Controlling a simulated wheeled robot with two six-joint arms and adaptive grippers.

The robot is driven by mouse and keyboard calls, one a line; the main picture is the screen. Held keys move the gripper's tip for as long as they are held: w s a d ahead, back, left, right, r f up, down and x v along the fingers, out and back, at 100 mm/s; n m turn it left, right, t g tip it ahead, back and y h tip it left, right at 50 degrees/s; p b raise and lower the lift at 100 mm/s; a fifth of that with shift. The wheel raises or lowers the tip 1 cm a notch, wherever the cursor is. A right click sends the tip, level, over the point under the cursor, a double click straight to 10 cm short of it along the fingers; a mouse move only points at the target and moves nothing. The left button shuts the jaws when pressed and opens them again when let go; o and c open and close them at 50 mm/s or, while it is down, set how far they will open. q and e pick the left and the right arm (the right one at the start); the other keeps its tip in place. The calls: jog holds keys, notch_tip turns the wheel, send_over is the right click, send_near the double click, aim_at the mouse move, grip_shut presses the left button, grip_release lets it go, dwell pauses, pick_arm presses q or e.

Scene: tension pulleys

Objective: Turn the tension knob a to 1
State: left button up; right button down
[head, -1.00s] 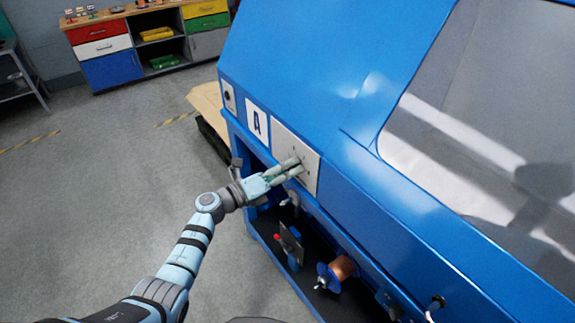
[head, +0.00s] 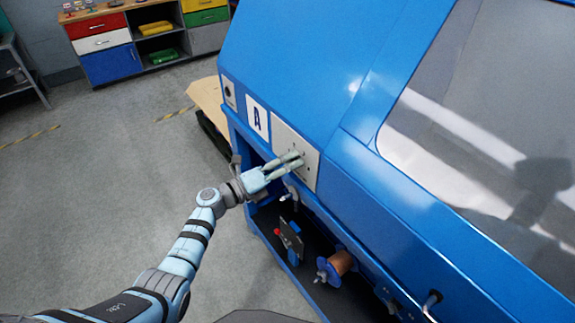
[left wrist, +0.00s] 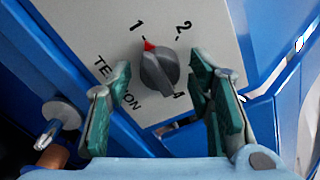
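The tension knob (left wrist: 160,70) is a dark grey dial with a red pointer tip on a light panel (head: 284,132) of the blue machine. In the left wrist view the red tip points at the mark beside the printed 1. The digits 2 and 4 and the word TENSION also show around it. My left gripper (left wrist: 160,76) is open, with its green-padded fingers on either side of the knob and a visible gap on each side. My right gripper is not in view.
Below, an open bay holds a copper-coloured spool (head: 341,262) and small metal fittings. A cabinet with coloured drawers (head: 110,62) stands far back left. The grey floor at left is clear.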

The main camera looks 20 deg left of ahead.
pick_arm(q)
jog(key=v, duration=1.2)
